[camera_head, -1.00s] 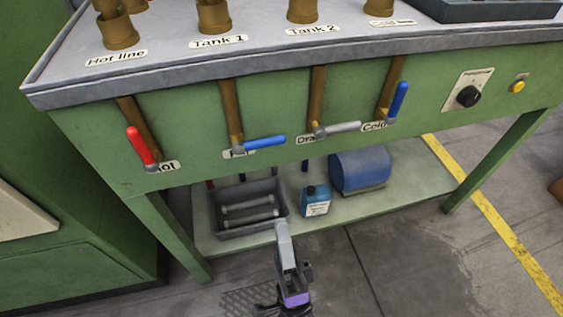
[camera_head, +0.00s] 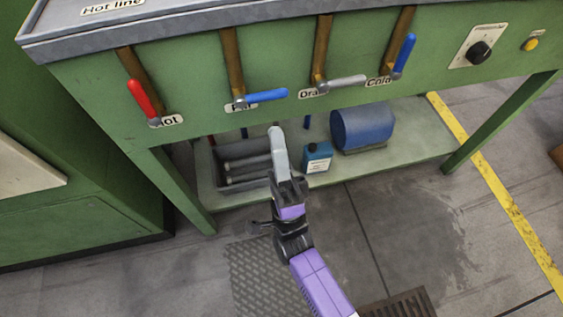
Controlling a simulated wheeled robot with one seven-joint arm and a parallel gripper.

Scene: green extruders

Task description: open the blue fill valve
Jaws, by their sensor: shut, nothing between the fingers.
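The blue fill valve handle (camera_head: 262,97) is on the green front panel, second from the left. It points sideways to the right from its brown pipe, across a partly covered label (camera_head: 240,105). My gripper (camera_head: 276,133) is shut and empty. In the picture its tip is a little below the blue handle, apart from it. How far it is from the panel in depth is hard to tell.
A red hot handle (camera_head: 141,101) is left; a grey drain handle (camera_head: 346,81) and an upright blue cold handle (camera_head: 404,54) are right. Floor in front is mostly clear.

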